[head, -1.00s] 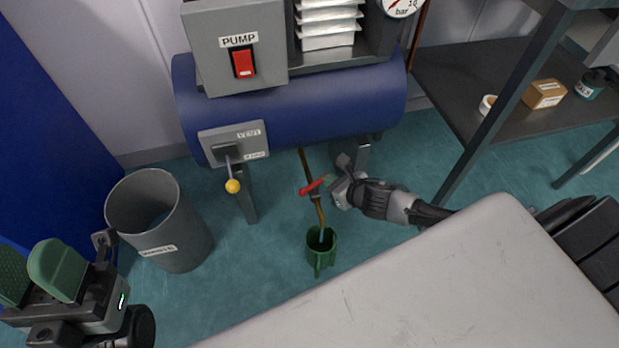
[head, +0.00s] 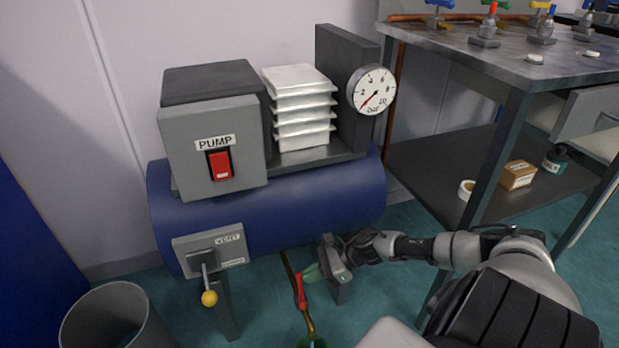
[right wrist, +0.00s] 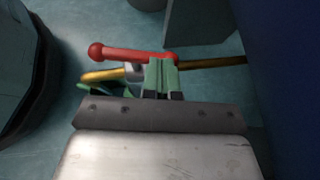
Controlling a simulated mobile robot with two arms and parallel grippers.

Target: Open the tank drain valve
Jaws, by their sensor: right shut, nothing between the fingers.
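The drain valve's red lever (head: 300,290) is on the thin brass drain pipe (head: 310,325) below the blue tank (head: 290,215). The lever lies roughly along the pipe. My right gripper (head: 312,273) is shut and empty, its green fingertips close beside the lever's upper part. In the right wrist view the shut fingers (right wrist: 161,76) are at one end of the red lever (right wrist: 125,53), and the brass pipe (right wrist: 210,63) runs nearly parallel to it. I cannot tell whether fingers and lever touch. My left gripper is out of view.
A vent plate with a yellow-knobbed lever (head: 209,298) is on the tank's left. The pump box has a red switch (head: 220,165), and a gauge (head: 372,91) stands above. A grey bin (head: 105,318) is lower left; a shelved bench (head: 440,165) is right. The green drain cup (head: 312,342) barely shows.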

